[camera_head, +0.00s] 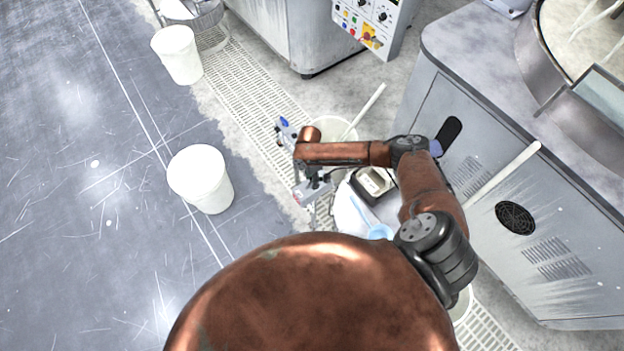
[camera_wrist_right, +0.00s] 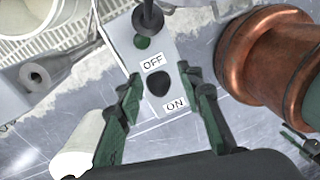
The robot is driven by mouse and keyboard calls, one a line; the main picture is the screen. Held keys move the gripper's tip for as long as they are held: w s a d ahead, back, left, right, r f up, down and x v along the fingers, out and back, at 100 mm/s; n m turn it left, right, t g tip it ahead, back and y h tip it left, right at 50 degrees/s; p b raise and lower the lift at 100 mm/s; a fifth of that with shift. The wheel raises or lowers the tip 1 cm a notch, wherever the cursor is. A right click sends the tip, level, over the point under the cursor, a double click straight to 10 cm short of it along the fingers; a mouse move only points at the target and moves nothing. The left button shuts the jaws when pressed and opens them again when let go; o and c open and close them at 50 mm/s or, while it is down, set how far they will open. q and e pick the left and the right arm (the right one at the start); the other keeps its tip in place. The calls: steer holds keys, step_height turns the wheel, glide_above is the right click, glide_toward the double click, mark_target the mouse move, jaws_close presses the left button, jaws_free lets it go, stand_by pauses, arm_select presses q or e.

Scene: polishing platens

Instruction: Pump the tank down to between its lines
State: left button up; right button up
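In the wrist view a grey switch box (camera_wrist_right: 135,45) carries the labels OFF and ON, a dark round switch (camera_wrist_right: 158,83) between them and a green round part above. My right gripper (camera_wrist_right: 163,80) is open, its dark green fingers on either side of the box's ON end, holding nothing. Whether they touch it I cannot tell. In the head view my right arm reaches over a white round vessel (camera_head: 335,128) with a pale rod leaning in it. Which vessel is the tank, its lines and its liquid level cannot be made out. My left gripper is not in view.
White buckets stand on the floor at the left (camera_head: 200,180) and upper left (camera_head: 180,55). A dark boxy device (camera_head: 374,184) sits below my forearm. A grey cabinet (camera_head: 540,245) fills the right, and a button panel (camera_head: 365,22) is at the top. The left floor has free room.

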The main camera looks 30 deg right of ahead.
jaws_close()
stand_by(0.6)
